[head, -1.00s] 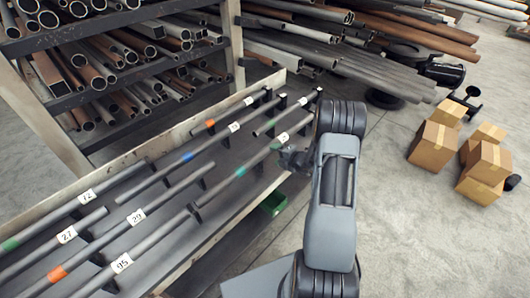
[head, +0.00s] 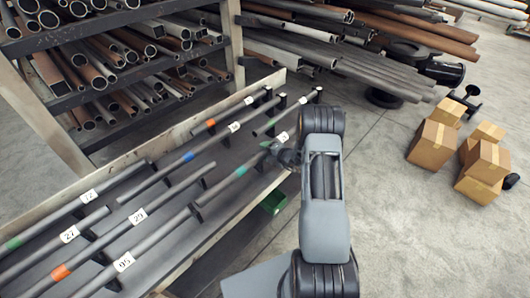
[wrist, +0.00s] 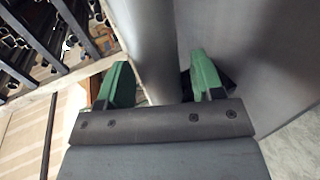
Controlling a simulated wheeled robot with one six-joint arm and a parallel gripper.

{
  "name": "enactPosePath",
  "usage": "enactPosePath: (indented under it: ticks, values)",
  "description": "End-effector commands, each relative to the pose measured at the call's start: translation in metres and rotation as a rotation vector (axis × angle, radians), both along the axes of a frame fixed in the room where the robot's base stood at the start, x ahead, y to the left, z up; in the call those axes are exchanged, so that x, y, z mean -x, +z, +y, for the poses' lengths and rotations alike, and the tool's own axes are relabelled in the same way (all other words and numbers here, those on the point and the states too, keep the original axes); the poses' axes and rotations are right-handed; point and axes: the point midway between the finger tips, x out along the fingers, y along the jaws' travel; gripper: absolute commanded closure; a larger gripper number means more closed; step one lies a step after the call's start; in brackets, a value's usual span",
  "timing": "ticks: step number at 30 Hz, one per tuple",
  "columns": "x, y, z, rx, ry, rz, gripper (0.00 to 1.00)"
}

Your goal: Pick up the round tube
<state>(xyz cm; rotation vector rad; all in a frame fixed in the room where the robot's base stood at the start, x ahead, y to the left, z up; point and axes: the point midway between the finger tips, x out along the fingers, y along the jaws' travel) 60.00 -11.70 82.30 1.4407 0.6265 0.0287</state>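Several grey round tubes lie on small black supports along the rack. The front tube at the far end carries a green band (head: 240,171) and a white label (head: 283,137). My gripper (head: 277,150) is at this tube, close to its label, partly hidden by my arm. In the wrist view, my gripper's two green fingers (wrist: 162,82) stand apart with a grey round tube (wrist: 150,45) between them. A narrow gap shows at the right finger; contact at the left finger is unclear.
Other tubes, one with a blue band (head: 188,157) and one labelled 95 (head: 124,262), lie nearby. A pipe shelf (head: 130,75) stands behind. Cardboard boxes (head: 433,144) sit on the floor at right. A green bin (head: 273,202) is below the rack edge.

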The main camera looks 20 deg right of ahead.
Motion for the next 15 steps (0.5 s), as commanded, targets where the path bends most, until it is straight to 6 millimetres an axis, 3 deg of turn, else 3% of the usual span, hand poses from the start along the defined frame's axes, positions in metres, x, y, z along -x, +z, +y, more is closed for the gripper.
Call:
enactPosePath:
  ticks: [2,15]
  values:
    - [0.0000,0.0001,0.0000,0.000,0.000,0.000,0.47]
    - [0.0001,0.0003,-0.0002,0.000,0.000,0.000,0.89]
